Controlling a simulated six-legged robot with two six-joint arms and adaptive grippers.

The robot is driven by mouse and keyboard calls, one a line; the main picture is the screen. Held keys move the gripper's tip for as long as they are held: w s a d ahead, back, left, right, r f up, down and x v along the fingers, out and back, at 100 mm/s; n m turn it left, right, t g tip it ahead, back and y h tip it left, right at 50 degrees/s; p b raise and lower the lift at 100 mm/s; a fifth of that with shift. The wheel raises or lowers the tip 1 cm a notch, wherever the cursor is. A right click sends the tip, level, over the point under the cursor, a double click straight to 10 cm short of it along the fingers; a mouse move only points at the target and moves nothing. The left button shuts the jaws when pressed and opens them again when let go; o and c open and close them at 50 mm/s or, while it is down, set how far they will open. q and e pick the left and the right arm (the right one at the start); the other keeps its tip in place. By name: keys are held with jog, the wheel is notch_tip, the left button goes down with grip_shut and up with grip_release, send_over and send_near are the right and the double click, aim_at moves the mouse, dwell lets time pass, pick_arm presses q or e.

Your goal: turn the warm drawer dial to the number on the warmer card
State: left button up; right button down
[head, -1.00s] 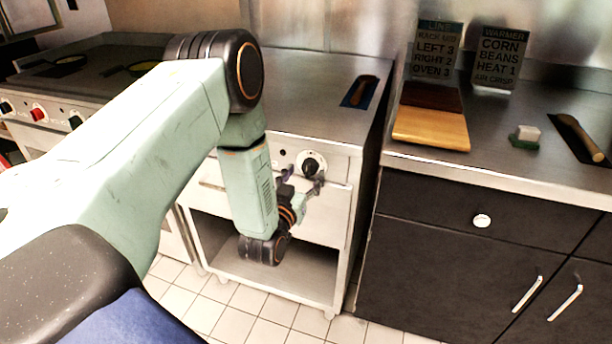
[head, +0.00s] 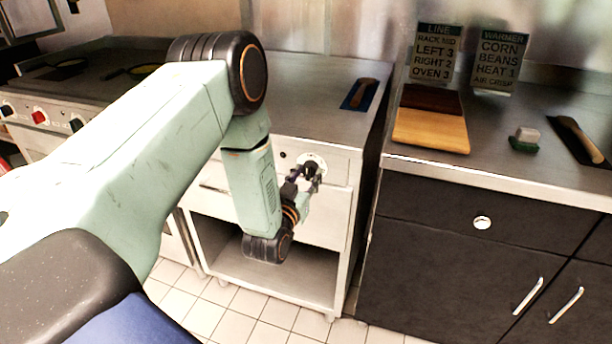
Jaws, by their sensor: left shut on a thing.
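The warm drawer dial (head: 311,161) is a black knob on a white round plate, on the front panel of the steel warmer unit. My left gripper (head: 311,173) is at the dial, its fingers shut on the knob; they hide part of it, and I cannot read its setting. The warmer card (head: 499,60) stands at the back of the right counter and reads "CORN BEANS HEAT 1 AIR CRISP". My right gripper is not in view.
A line card (head: 436,53) stands left of the warmer card. The drawer handle (head: 215,188) and open shelf (head: 320,275) are below the dial. A stove with knobs (head: 39,117) is left.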

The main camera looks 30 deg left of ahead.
pick_arm(q)
jog(key=shift+c, duration=0.6)
jog(key=m+p, duration=0.3)
jog(key=m, duration=0.1)
jog(key=shift+r+m, duration=0.1)
jog(key=shift+m, duration=0.2)
jog(key=m+p, duration=0.3)
jog(key=m, duration=0.1)
jog(key=shift+m, duration=0.4)
jog(key=o, duration=1.2)
jog(key=shift+s, duration=0.1)
